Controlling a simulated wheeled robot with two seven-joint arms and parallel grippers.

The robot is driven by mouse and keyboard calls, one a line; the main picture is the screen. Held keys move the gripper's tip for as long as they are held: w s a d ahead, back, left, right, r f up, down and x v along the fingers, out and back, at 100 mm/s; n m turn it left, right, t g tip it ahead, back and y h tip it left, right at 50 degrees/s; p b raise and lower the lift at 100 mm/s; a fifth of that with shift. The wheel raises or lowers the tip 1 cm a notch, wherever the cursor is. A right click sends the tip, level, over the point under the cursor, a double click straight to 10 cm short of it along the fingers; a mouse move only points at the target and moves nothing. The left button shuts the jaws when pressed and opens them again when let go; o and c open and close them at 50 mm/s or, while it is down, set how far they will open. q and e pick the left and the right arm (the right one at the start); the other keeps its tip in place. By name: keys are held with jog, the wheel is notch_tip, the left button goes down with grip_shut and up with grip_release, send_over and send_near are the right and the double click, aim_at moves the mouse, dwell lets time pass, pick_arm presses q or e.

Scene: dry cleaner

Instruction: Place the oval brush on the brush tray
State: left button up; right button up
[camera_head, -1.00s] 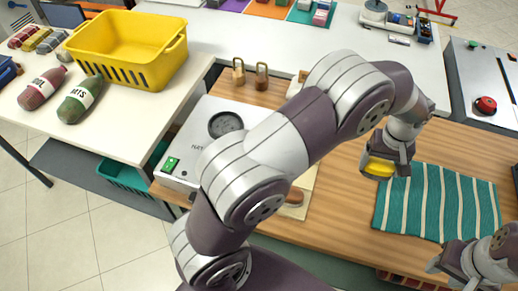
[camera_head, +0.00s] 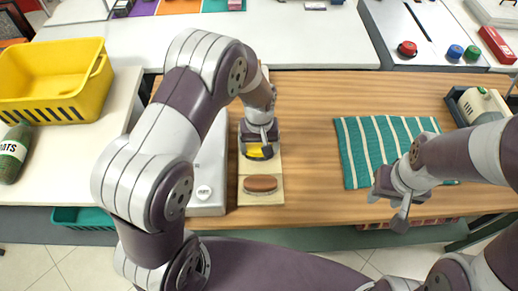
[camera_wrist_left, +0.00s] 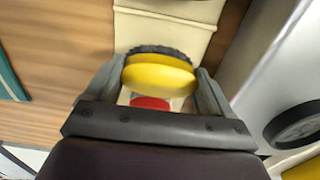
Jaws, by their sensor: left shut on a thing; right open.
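The yellow oval brush (camera_head: 256,152) has dark bristles. My left gripper (camera_head: 259,147) is shut on it. In the left wrist view the brush (camera_wrist_left: 158,74) sits between the two fingers. The brush tray (camera_head: 246,197) is a long beige tray, with a brown oval brush (camera_head: 260,184) in its near section. The held brush is over the tray's middle; I cannot tell whether it touches it. The tray also shows in the left wrist view (camera_wrist_left: 165,30). My right gripper (camera_head: 388,208) is open and empty, by the near edge of the striped cloth.
A grey machine (camera_head: 209,170) stands close to the tray's left. A red thing (camera_wrist_left: 150,103) shows below the brush in the left wrist view. A green striped cloth (camera_head: 375,150) lies to the right, with bare wooden tabletop (camera_head: 305,140) between. A yellow basket (camera_head: 50,85) stands left.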

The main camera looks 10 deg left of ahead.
aim_at(257, 148)
pick_arm(q)
jog(key=shift+f, duration=1.35)
jog(key=o, duration=0.9)
jog(key=shift+f, duration=0.1)
jog(key=r, duration=1.2)
jog(key=shift+s+a+r+b, duration=0.25)
jog(key=shift+s+r+b, duration=0.1)
jog(key=s+a+m, duration=0.1)
jog(key=s, duration=0.3)
jog(key=s+a+r+m+t, duration=0.1)
jog(key=s+a, duration=0.1)
jog(key=s, duration=0.2)
jog(key=s+a+r+m, duration=0.1)
jog(key=s+a, duration=0.1)
jog(key=s, duration=0.3)
jog(key=shift+a+r, duration=0.1)
jog(key=shift+r, duration=0.1)
